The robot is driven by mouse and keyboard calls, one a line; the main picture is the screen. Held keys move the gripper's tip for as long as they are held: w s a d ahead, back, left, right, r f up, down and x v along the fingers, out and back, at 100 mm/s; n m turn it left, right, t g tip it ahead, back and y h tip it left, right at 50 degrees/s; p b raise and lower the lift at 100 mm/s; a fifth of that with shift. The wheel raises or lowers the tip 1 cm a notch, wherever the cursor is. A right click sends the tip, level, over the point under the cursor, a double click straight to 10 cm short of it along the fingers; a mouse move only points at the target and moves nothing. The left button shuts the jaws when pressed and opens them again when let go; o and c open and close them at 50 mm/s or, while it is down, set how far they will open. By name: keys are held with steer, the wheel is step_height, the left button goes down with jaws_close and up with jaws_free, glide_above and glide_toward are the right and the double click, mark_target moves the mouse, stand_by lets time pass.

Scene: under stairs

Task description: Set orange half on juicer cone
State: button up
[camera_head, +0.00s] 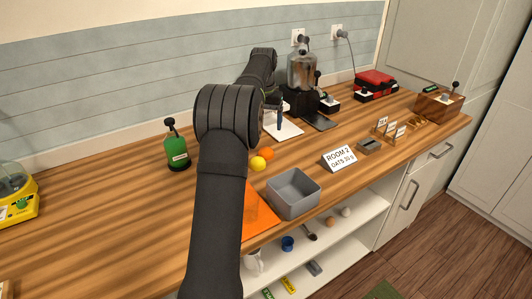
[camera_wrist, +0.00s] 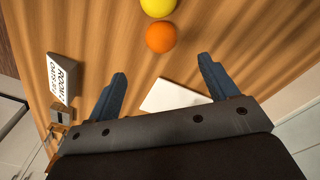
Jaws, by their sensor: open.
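An orange round fruit (camera_head: 267,153) sits on the wooden counter beside a yellow one (camera_head: 257,164). In the wrist view the orange fruit (camera_wrist: 161,38) lies beyond my fingertips, with the yellow one (camera_wrist: 158,6) behind it. I cannot tell whether the orange fruit is a half. My gripper (camera_wrist: 162,73) is open and empty above the counter, near a white board (camera_wrist: 174,96). In the head view my arm partly hides it. I cannot make out a juicer cone for certain; a yellow appliance with a clear top (camera_head: 14,190) is cut off at the far left.
A grey bin (camera_head: 293,207) and an orange mat (camera_head: 257,214) lie near the front edge. A sign (camera_head: 340,158) stands right of the bin. A green canister (camera_head: 176,152) stands left of my arm, a blender (camera_head: 301,75) at the back. The counter's left part is mostly clear.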

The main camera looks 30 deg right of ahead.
steer(key=a+m+h, duration=0.2)
steer(key=m, duration=0.2)
steer(key=m+h, duration=0.1)
steer(key=m, duration=0.1)
glide_above(265, 149)
steer(key=a, duration=0.1)
steer(key=shift+t, duration=0.3)
steer(key=f, duration=0.6)
steer(key=shift+w+a+f, duration=0.1)
steer(key=shift+a+f, duration=0.1)
steer(key=shift+f, duration=0.2)
steer(key=shift+x, duration=2.65)
steer(key=shift+s+a, duration=0.1)
steer(key=shift+s, duration=0.15)
steer(key=c, duration=1.2)
steer(key=shift+o, duration=0.2)
